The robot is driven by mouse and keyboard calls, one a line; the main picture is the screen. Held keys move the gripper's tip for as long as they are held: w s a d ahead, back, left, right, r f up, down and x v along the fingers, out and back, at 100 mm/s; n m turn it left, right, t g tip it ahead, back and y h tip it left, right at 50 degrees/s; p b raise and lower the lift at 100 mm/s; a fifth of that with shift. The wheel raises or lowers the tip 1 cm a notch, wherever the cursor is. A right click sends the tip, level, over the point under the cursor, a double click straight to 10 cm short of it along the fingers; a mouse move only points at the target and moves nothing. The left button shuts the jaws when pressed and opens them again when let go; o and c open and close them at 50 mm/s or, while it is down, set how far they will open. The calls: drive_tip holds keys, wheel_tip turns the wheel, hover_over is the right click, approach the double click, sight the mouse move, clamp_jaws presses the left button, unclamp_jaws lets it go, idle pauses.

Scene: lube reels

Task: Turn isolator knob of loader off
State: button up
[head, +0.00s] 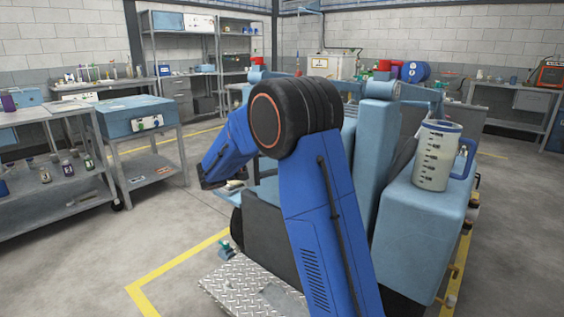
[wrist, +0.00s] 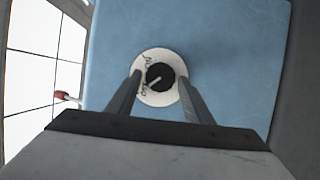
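The isolator knob (wrist: 160,77) is a round black knob with a pale pointer line on a white round plate (wrist: 150,98). The plate has dark markings and sits on a light blue panel (wrist: 230,50). In the wrist view my gripper (wrist: 157,78) is open, its two dark fingers on either side of the plate below the knob. I cannot tell whether the fingers touch anything. In the head view my blue arm hides the gripper and knob. The light blue loader (head: 425,225) stands behind and right of my arm.
A measuring jug (head: 436,160) stands on the loader's right block. A grey shelf cart (head: 60,190) and a table with a blue box (head: 140,115) are at the left. A red-tipped lever (wrist: 65,96) shows left of the panel. Open floor lies at the lower left.

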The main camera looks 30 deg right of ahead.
drive_tip(key=shift+o, duration=0.2)
drive_tip(key=a, duration=1.7)
drive_tip(key=shift+w+a, duration=0.2)
drive_tip(key=shift+w, duration=0.15)
